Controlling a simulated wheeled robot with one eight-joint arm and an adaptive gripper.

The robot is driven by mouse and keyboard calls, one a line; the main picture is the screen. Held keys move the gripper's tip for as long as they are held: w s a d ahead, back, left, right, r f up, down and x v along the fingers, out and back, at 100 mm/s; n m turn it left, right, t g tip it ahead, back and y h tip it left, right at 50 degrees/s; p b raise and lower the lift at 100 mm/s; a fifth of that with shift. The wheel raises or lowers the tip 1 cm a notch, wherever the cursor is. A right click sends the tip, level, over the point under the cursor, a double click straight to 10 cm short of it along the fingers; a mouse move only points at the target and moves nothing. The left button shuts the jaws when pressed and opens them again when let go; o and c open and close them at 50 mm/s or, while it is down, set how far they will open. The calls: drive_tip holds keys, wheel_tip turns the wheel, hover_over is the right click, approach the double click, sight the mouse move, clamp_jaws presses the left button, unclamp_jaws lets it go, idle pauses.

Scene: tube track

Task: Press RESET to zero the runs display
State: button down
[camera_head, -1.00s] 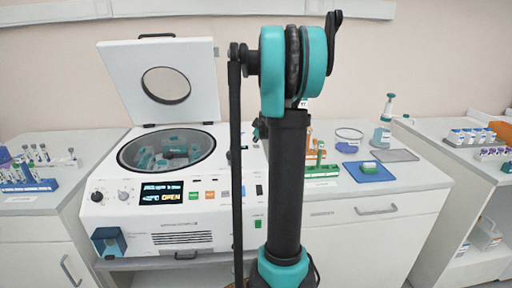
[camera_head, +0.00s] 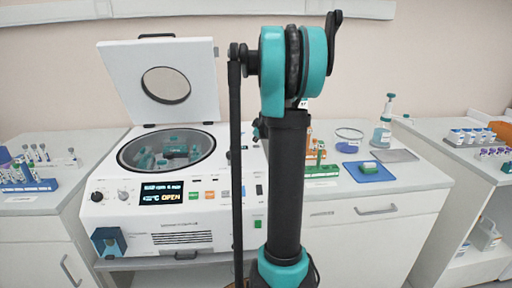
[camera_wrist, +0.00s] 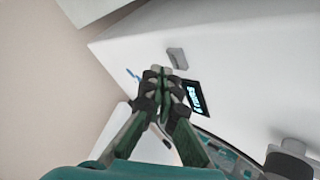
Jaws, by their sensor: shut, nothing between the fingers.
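The centrifuge (camera_head: 115,212) stands with its lid (camera_head: 205,85) raised. Its front display (camera_head: 162,193) shows "OPEN" under a small line of text. A small dark display with blue lit characters (camera_wrist: 196,98) shows in the wrist view on a white surface; I cannot read it surely. A grey raised button-like block (camera_wrist: 177,58) sits just beyond it; no RESET label is legible. My gripper (camera_wrist: 158,72) is shut and empty, its tips appearing close to the block and display in the picture. Whether they touch anything I cannot tell. My arm hides the gripper in the head view.
Coloured buttons (camera_head: 209,195) sit right of the front display. A rack of tubes (camera_head: 28,186) is on the left bench. A green rack (camera_head: 322,170), blue mat (camera_head: 383,174) and pump bottle (camera_head: 383,132) stand on the right bench. A dark round knob (camera_wrist: 290,160) shows at lower right.

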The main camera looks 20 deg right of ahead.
sight(256, 146)
drive_tip(key=shift+f, duration=0.15)
drive_tip(key=shift+f, duration=0.25)
drive_tip(key=shift+f, duration=0.45)
idle(0.7)
idle(0.4)
drive_tip(key=shift+r, duration=0.85)
drive_tip(key=shift+r, duration=0.15)
drive_tip(key=shift+r, duration=2.35)
